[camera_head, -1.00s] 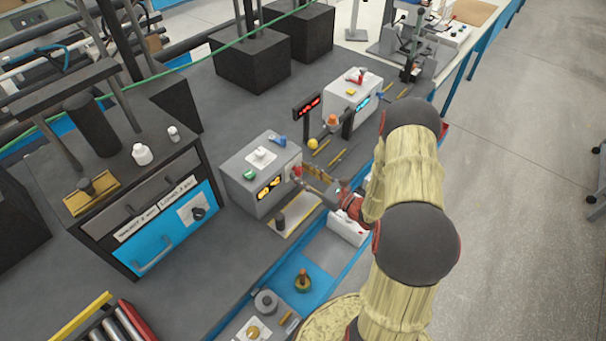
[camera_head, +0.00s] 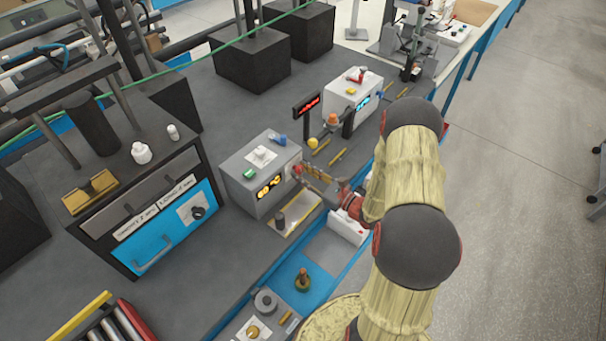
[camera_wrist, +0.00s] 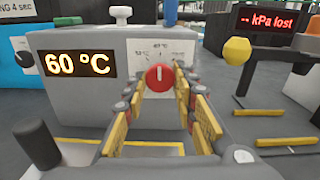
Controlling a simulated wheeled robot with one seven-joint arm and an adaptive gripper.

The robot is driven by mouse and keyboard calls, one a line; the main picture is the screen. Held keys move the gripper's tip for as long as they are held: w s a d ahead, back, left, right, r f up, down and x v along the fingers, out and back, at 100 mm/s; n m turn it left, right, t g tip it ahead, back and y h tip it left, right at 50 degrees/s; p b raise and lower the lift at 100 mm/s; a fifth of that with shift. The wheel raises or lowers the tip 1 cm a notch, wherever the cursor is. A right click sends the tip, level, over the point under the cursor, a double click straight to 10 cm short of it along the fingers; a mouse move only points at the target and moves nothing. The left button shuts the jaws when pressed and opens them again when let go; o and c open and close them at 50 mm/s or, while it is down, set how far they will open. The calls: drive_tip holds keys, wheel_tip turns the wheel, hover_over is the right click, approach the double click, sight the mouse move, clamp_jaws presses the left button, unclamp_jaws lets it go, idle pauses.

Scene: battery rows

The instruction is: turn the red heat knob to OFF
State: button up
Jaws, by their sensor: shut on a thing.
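The red heat knob (camera_wrist: 159,79) is on the front of a grey box (camera_wrist: 80,112) in the wrist view. Its white pointer line stands about upright. My gripper (camera_wrist: 160,83) is shut on the knob, with one yellow-padded finger on each side. The box's display (camera_wrist: 80,64) reads 60 °C. In the head view my gripper (camera_head: 307,172) reaches the right face of the grey box (camera_head: 240,186).
A yellow knob (camera_wrist: 236,50) and a red "kPa lost" display (camera_wrist: 268,20) stand to the right in the wrist view. A dark upright peg (camera_wrist: 38,145) is at the near left. A second white box (camera_head: 345,105) stands farther back on the bench.

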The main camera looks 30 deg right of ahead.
drive_tip(key=n+b, duration=0.3)
drive_tip(key=n, duration=0.1)
drive_tip(key=shift+f, duration=0.1)
drive_tip(key=n+b, duration=0.3)
drive_tip(key=n, duration=0.1)
drive_tip(key=shift+d+n+b, duration=0.1)
drive_tip(key=shift+n+b, duration=0.2)
drive_tip(key=shift+b, duration=0.1)
drive_tip(key=n+b, duration=0.5)
drive_tip(key=b, duration=0.1)
drive_tip(key=n+b, duration=0.3)
drive_tip(key=b, duration=0.1)
drive_tip(key=shift+n, duration=0.3)
drive_tip(key=o, duration=1.2)
drive_tip(key=shift+r, duration=0.2)
drive_tip(key=shift+c, duration=0.2)
drive_tip(key=v, duration=1.2)
